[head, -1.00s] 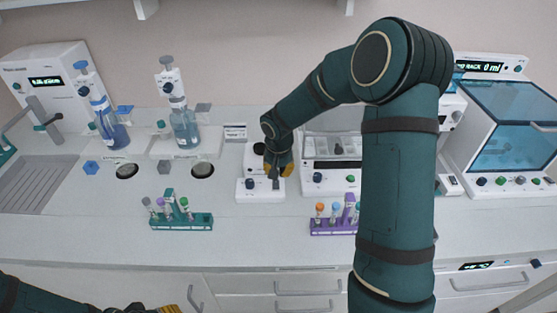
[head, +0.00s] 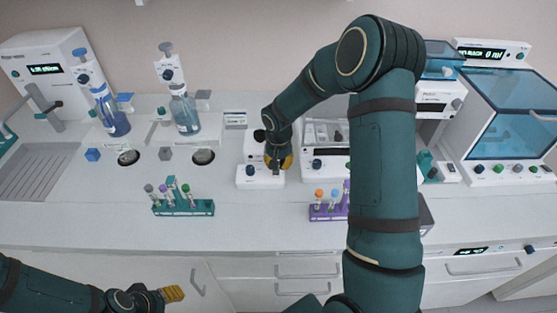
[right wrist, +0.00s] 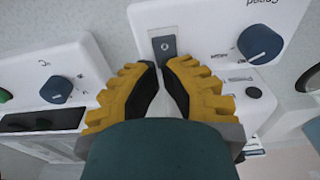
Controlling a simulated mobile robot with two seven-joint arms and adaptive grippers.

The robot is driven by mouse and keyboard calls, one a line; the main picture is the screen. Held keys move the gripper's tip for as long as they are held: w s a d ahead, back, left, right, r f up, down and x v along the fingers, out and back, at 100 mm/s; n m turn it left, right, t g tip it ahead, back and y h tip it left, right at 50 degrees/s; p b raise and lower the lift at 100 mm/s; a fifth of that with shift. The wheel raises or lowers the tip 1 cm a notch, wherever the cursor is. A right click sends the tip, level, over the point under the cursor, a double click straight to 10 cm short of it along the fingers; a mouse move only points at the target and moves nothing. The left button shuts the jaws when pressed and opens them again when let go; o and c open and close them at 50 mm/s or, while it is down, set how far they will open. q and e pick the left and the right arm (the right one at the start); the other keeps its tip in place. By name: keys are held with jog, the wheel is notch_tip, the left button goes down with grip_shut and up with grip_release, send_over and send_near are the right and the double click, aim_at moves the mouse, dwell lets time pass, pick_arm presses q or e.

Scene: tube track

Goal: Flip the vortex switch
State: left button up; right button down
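The vortex mixer (head: 246,182) is a white box with a dark blue knob, left of center on the bench. In the right wrist view, its white face (right wrist: 205,15) carries a dark rocker switch (right wrist: 165,46) beside the blue speed knob (right wrist: 260,44). My right gripper (head: 277,168) hangs over the mixer's right front, hiding the switch in the head view. In the right wrist view, its yellow fingertips (right wrist: 161,66) are nearly together, empty, just short of the switch; contact cannot be told. My left gripper (head: 172,294) is low in front of the cabinets, away from the mixer.
A teal tube rack (head: 184,208) stands in front left and a purple rack (head: 326,212) in front right. Another white device with a display (right wrist: 50,90) sits close beside the mixer. Bottle dispensers (head: 184,115) stand at the back left.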

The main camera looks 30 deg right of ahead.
aim_at(279, 169)
jog(key=shift+s+a, duration=0.1)
jog(key=shift+s, duration=0.1)
jog(key=shift+s+a+r, duration=0.3)
jog(key=shift+s, duration=0.15)
jog(key=r, duration=0.1)
jog(key=r+p, duration=0.1)
jog(key=r, duration=0.1)
jog(key=r+p, duration=0.1)
jog(key=shift+w+d+r, duration=0.2)
jog(key=shift+w, duration=0.1)
notch_tip(279, 169, up, 10)
jog(key=w, duration=0.1)
jog(key=shift+w+d+f, duration=0.15)
jog(key=shift+d+f, duration=0.1)
jog(key=shift+d, duration=0.15)
jog(key=shift+f, duration=0.1)
